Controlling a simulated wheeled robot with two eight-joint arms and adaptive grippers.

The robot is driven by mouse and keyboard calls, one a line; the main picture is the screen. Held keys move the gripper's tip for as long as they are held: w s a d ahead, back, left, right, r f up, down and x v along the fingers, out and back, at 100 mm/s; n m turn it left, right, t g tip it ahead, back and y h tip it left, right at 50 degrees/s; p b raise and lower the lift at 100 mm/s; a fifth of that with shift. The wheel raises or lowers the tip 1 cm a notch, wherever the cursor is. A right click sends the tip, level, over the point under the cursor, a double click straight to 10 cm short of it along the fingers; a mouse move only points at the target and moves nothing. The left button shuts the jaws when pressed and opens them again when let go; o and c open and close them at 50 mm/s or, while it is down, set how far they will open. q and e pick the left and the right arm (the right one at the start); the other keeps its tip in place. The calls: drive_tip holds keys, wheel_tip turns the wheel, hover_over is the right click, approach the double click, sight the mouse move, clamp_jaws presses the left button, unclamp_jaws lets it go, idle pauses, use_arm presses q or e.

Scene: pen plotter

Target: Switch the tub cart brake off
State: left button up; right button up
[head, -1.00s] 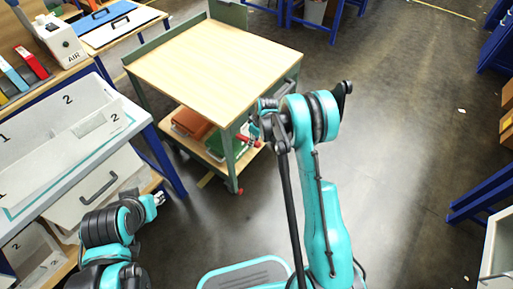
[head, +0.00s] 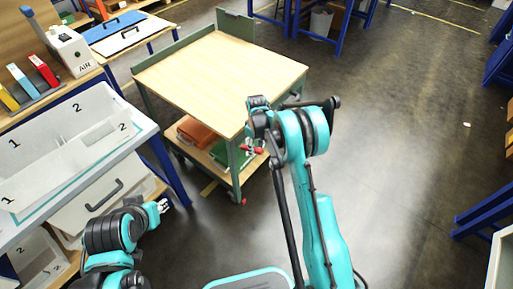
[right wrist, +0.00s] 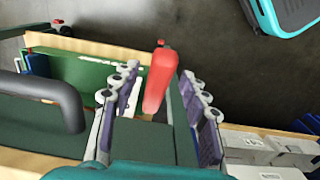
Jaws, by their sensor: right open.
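The cart (head: 220,75) has a pale wooden top and a dark green frame. Its red brake lever (right wrist: 160,78) shows in the right wrist view, between the spread fingers of my right gripper (right wrist: 158,110). The fingers stand on either side of it; I cannot tell whether either touches it. In the head view, red of the lever (head: 250,149) shows beside the cart's near right leg, partly hidden by my right gripper (head: 254,140). My left gripper (head: 164,206) is away from the cart, in front of the white drawer unit; its finger opening is too small to judge.
The cart's lower shelf holds an orange tub (head: 196,133) and a green tub (head: 232,152). A dark handle (right wrist: 60,95) runs close to my right gripper. A bench with a white tray (head: 60,150) stands left. Open floor (head: 400,150) lies to the right.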

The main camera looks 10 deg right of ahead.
sight(256, 149)
wheel_tip(256, 149, up, 12)
idle(0.5)
idle(0.3)
drive_tip(key=s+r+m+t, duration=0.3)
drive_tip(key=s+r, duration=1)
drive_tip(key=r, duration=0.1)
drive_tip(key=s+m+t, duration=0.4)
drive_tip(key=s, duration=1.4)
drive_tip(key=shift+d+f+m, duration=0.2)
drive_tip(key=shift+f+m, duration=0.1)
drive_tip(key=shift+f, duration=0.15)
